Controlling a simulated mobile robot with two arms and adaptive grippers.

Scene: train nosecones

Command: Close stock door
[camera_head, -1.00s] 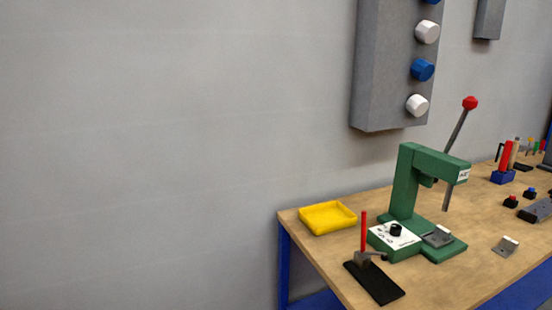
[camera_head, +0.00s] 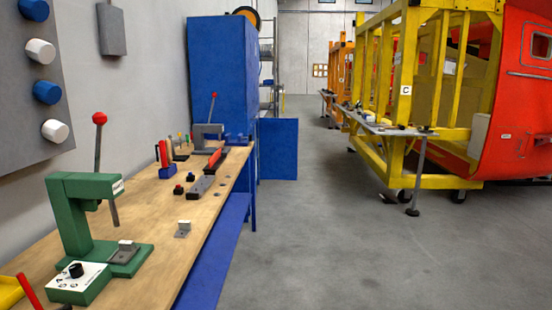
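A tall blue cabinet (camera_head: 222,65) stands against the left wall beyond the workbench. A flat blue panel (camera_head: 279,149) stands upright at floor level just right of the cabinet, sticking out into the aisle; it looks like a door standing open. Its hinge side and what it belongs to are hidden behind the bench end. Neither of my grippers is in view.
A wooden workbench (camera_head: 150,230) with a green press (camera_head: 85,220) and small tools runs along the left. A yellow frame (camera_head: 385,100) on wheels with a side shelf and a red nosecone (camera_head: 510,100) stand right. The grey floor (camera_head: 310,240) between is clear.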

